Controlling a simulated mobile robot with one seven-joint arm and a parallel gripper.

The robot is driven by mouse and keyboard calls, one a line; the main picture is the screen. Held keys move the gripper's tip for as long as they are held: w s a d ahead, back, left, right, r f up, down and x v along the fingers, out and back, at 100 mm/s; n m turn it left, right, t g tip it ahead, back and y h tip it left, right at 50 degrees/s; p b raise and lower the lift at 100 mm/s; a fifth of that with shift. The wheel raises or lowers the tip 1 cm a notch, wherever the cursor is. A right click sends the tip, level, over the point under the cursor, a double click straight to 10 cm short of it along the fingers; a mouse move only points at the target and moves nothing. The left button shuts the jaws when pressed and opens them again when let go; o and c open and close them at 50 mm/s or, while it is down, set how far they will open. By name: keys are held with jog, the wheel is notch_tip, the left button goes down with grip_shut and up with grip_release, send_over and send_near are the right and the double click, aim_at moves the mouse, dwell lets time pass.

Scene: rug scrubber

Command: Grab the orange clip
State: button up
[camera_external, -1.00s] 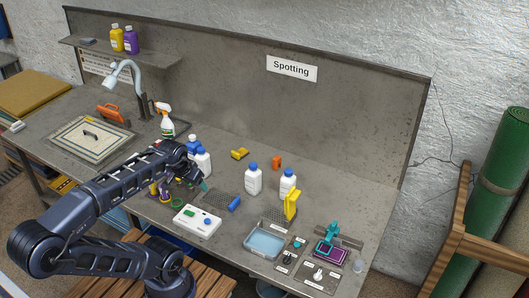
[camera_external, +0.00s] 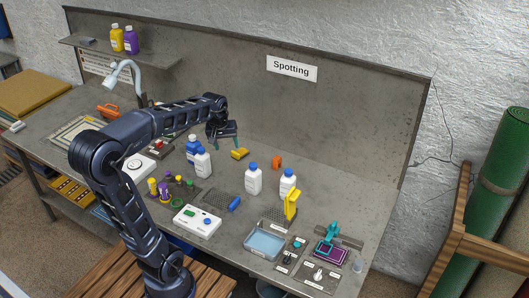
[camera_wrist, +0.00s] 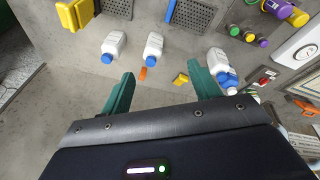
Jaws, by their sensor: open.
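The orange clip (camera_external: 277,161) is a small block standing on the bench near the back panel, behind the white bottles. It also shows in the wrist view (camera_wrist: 143,73), just beyond the left fingertip. A similar yellow clip (camera_external: 239,153) lies to its left; in the wrist view it (camera_wrist: 180,78) shows near the right finger. My gripper (camera_external: 222,142) has teal fingers, is open and empty, and hangs above the bench, left of both clips. In the wrist view the fingers (camera_wrist: 162,78) are spread wide with nothing held between them.
White bottles with blue caps (camera_external: 253,179) stand in front of the clips, and more (camera_external: 203,163) stand below my gripper. The grey back panel (camera_external: 340,110) rises close behind. A larger orange item (camera_external: 108,110) lies at the far left.

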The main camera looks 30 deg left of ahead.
jog(key=w+f+n, duration=0.3)
jog(key=w, duration=1)
jog(key=n+g, duration=0.3)
jog(key=n, duration=0.5)
send_over(277, 158)
jog(key=f, duration=2.2)
jog(key=shift+s, duration=0.25)
jog(key=f, duration=1.1)
jog(key=shift+w+a, duration=0.1)
jog(key=shift+w, duration=0.3)
jog(key=c, duration=1.1)
